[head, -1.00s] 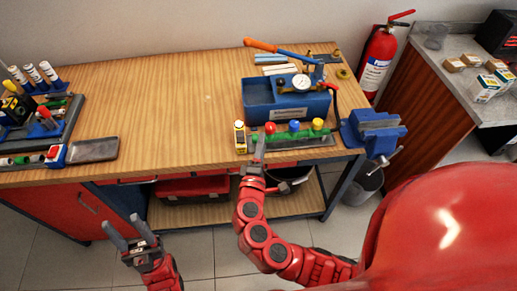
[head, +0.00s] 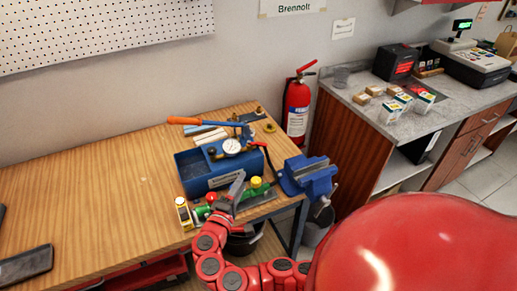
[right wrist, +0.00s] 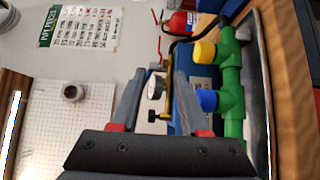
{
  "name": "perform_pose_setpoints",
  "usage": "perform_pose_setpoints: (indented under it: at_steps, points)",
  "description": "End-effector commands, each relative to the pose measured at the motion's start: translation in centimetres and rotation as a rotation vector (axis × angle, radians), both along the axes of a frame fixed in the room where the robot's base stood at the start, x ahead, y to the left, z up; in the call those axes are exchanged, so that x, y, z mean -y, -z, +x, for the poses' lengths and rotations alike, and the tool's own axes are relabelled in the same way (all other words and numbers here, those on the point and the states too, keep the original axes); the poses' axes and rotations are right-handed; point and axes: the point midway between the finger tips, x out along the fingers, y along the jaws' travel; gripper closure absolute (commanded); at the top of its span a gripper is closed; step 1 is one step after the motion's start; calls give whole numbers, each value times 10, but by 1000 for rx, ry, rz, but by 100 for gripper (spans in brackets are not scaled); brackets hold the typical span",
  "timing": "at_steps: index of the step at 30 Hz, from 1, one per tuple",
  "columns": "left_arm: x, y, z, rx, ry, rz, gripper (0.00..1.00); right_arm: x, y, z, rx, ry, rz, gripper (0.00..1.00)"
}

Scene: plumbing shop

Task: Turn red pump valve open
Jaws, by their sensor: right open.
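A green valve manifold (head: 266,190) lies along the front edge of the wooden bench. Its red knob (head: 211,198) is at the left end and its yellow knob (head: 256,182) toward the right. My right gripper (head: 237,183) is open and empty, in front of the manifold's middle, right of the red knob. It hides the blue knob in the head view. In the right wrist view the jaws (right wrist: 160,85) are apart, with the blue knob (right wrist: 208,100) and the yellow knob (right wrist: 205,52) to their right. The red knob does not show there. My left gripper is out of view.
A blue pump box (head: 205,180) with a gauge and orange-handled lever stands behind the manifold. A yellow-and-white item (head: 183,213) stands left of it, a blue vise (head: 309,178) right. A fire extinguisher (head: 297,108) is beyond. The bench's left part is largely clear.

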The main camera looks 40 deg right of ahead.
Motion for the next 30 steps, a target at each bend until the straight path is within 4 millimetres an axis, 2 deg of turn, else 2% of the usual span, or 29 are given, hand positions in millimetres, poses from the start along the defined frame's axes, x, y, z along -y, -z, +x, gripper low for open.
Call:
perform_pose_setpoints:
  at_steps: [4, 12, 18, 23, 30]
  points:
    - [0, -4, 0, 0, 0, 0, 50, 23, -2, 10, -1, 10, -3, 55]
    - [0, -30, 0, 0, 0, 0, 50, 71, -4, 41, -1, 9, 1, 55]
    - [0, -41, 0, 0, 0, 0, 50, 99, -2, 60, -3, 4, 1, 55]
    - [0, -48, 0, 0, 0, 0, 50, 120, -2, 72, -2, 7, 2, 55]
    - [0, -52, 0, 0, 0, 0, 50, 136, -1, 85, -1, 1, 1, 55]
